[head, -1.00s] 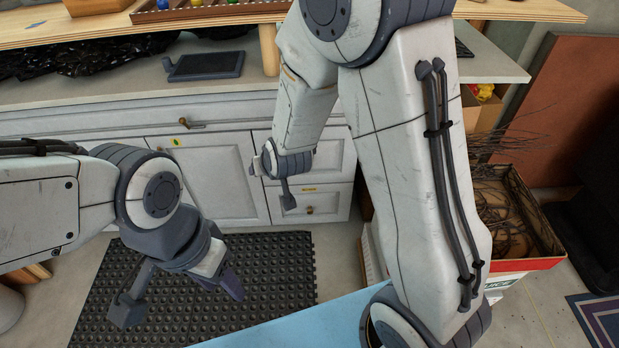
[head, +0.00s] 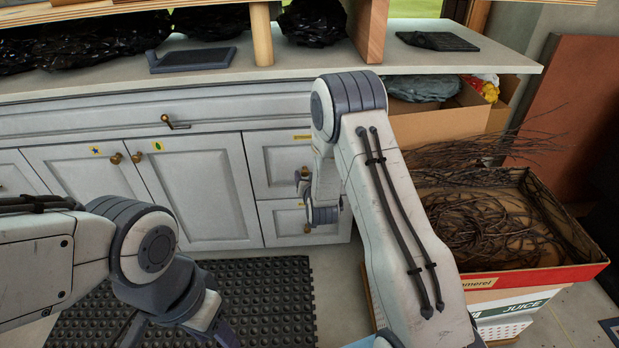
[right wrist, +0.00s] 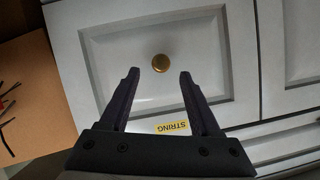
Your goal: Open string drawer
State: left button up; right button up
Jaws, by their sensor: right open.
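The string drawer (head: 275,162) is the upper small drawer right of the cabinet doors and looks shut. In the right wrist view, its pale front (right wrist: 120,60) carries a yellow STRING label (right wrist: 172,128) and a round brass knob (right wrist: 160,63). My right gripper (right wrist: 159,76) is open, with its fingertips on either side of the knob in the picture; I cannot tell whether they touch it. In the head view, my right arm partly covers the drawer front. My left gripper (head: 222,334) is low over the dark mat, cut off by the bottom edge; its jaw state is unclear.
Another drawer (head: 282,222) sits below. Two-door cabinets (head: 200,190) stand left, under a worktop (head: 270,82). A box of twigs (head: 560,270) stands close right of my right arm. A black rubber mat (head: 270,290) covers the floor in front.

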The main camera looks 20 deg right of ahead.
aim_at(307, 173)
jog(key=shift+b+x, duration=0.35)
jog(key=shift+x, duration=1.6)
jog(key=shift+s, duration=0.1)
grip_shut()
jog(key=shift+d, duration=0.15)
